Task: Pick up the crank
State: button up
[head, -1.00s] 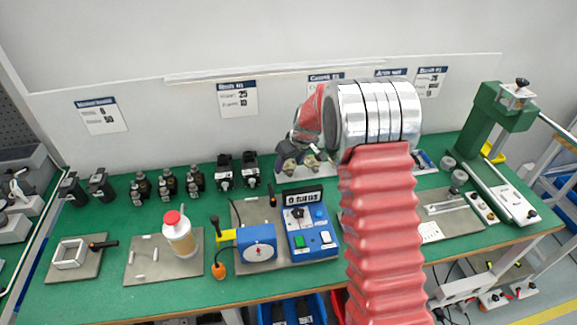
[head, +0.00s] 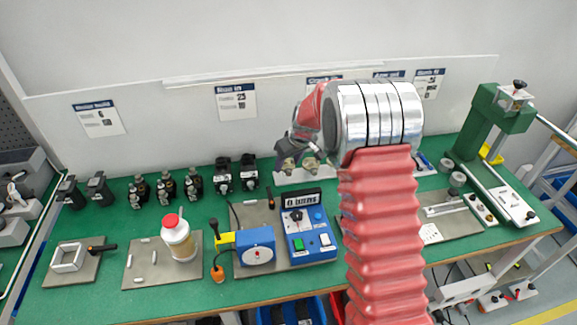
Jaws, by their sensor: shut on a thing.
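My gripper (head: 298,163) is at the back of the green bench, left of my silver wrist and red arm. It hangs over a pale tray (head: 304,179) by the wall. Its dark body points down, with two brassy-grey pieces at its lower end. The jaws are closed on a small part there, which I take to be the crank; its shape is too small and too covered to make out. My arm hides the bench to the right of the gripper.
Several black parts (head: 222,176) stand in rows left of the gripper. A blue control box (head: 309,240), a blue gauge unit (head: 255,247) and a white bottle (head: 178,238) are nearer the front. A green press (head: 497,110) stands at right.

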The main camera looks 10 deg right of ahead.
aim_at(288, 165)
notch_tip(288, 165, up, 9)
jog(key=shift+f, duration=0.2)
dwell(0.6)
jog(key=s+d+r, duration=0.6)
jog(key=s+d, duration=0.2)
jog(key=s, duration=0.5)
jog(key=shift+s+d+f, duration=0.85)
jog(key=shift+s+d, duration=0.4)
jog(key=shift+s, duration=0.8)
jog(key=shift+s+d+f, duration=0.9)
jog(key=shift+s+d, duration=0.35)
jog(key=shift+s, duration=0.85)
jog(key=shift+s+d+f, duration=0.85)
jog(key=shift+s+d, duration=0.4)
jog(key=shift+s, duration=0.8)
jog(key=shift+f, duration=0.9)
jog(key=shift+f, duration=0.1)
